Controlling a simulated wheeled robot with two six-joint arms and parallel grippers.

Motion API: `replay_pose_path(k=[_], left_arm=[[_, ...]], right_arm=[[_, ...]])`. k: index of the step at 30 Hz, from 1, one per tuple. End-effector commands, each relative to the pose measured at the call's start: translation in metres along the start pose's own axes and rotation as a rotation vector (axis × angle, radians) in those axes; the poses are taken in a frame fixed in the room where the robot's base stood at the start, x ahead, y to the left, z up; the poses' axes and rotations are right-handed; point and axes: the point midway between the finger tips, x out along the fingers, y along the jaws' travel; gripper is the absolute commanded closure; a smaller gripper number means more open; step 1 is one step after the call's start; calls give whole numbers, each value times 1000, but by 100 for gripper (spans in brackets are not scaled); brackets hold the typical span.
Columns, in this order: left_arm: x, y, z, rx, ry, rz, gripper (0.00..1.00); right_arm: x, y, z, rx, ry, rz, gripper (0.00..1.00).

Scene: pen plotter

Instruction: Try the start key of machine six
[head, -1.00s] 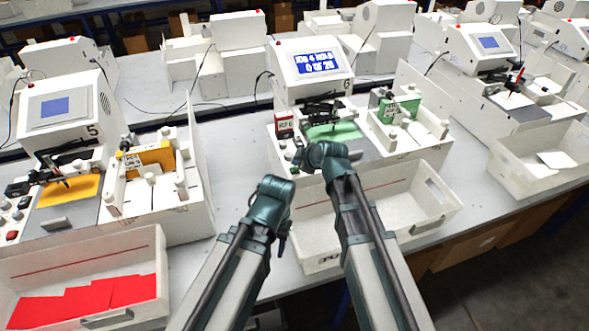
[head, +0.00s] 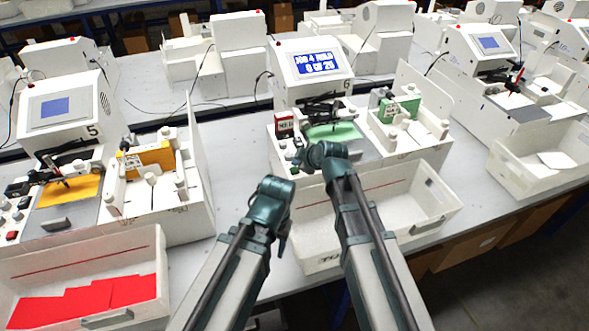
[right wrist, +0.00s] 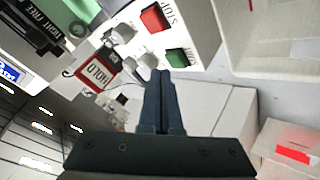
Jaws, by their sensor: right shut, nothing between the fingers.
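Machine six (head: 310,65) stands at the middle of the head view, its blue screen (head: 317,62) lit with white text that seems to read JOB 4 HOLD and a count of 25. In the right wrist view, its key panel has a green key (right wrist: 178,58) beside a red STOP key (right wrist: 156,18). A red-framed HOLD card (right wrist: 98,73) is nearby. My right gripper (head: 300,160) is shut and empty; its fingertips (right wrist: 160,75) are just short of the green key in the picture. I cannot tell whether they touch. My left arm's end (head: 272,192) is lower left, its fingers unclear.
A white bin (head: 440,200) sits in front of machine six. Machine five (head: 65,110) stands left, with a bin of red sheets (head: 90,300) before it. A white divider (head: 201,165) and bare grey table (head: 235,140) lie between the machines.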

Motion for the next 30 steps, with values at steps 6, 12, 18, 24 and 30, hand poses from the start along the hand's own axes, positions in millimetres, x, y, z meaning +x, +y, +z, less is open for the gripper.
replay_pose_path(k=[6,12,18,24,30], left_arm=[[0,0,0,0,0,0,50],[1,0,0,0,0,0,50],[8,1,0,0,0,0,50],[8,1,0,0,0,0,50],[8,1,0,0,0,0,50]], right_arm=[[0,0,0,0,0,0,100],[1,0,0,0,0,0,100],[6,-4,4,0,0,0,100],[6,-4,4,0,0,0,100],[6,-4,4,0,0,0,100]])
